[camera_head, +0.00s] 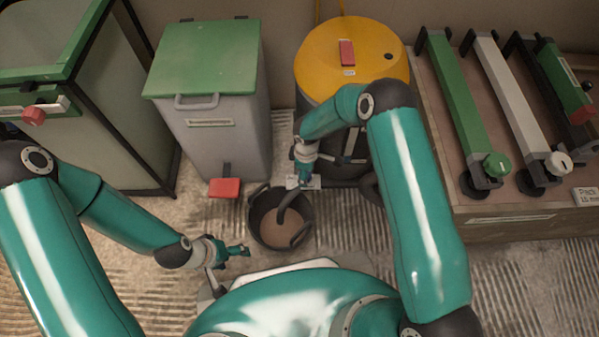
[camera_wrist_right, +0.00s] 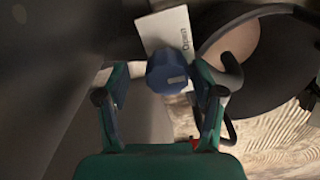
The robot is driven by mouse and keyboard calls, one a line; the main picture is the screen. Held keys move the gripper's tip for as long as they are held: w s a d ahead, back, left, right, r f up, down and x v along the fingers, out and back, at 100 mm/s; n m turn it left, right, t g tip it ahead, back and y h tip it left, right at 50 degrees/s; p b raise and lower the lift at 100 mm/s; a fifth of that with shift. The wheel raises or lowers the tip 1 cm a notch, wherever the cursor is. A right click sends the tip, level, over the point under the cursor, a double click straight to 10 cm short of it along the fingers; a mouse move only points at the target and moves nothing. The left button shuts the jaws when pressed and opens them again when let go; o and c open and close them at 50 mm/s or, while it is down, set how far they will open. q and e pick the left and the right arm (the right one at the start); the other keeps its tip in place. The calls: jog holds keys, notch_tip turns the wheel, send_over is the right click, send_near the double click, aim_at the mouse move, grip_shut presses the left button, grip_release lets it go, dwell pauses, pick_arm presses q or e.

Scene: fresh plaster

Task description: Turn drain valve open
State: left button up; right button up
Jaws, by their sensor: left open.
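The drain valve shows in the right wrist view as a blue knob (camera_wrist_right: 168,72) with a pale pointer mark. A white label (camera_wrist_right: 166,32) reading "Open" sits behind it. My right gripper (camera_head: 302,178) is low at the front of the dark drum (camera_head: 312,108) with the yellow lid. In the right wrist view its fingers stand apart with the knob between their tips; a gap shows on the left, and contact on the right is unclear. In the head view the arm and gripper hide the knob. My left gripper (camera_head: 238,250) is open and empty, left of the bucket.
A black bucket (camera_head: 257,212) with brownish contents stands before the drum, with a dark hose (camera_head: 291,199) reaching into it. A grey bin (camera_head: 222,150) with a green lid and red pedal stands left. A bench (camera_head: 500,228) with several levelling tools is at right.

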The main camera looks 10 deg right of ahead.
jog(key=shift+s, duration=0.1)
jog(key=shift+r, duration=0.1)
notch_tip(320, 180, up, 12)
jog(key=shift+f, duration=0.2)
dwell(0.3)
dwell(0.4)
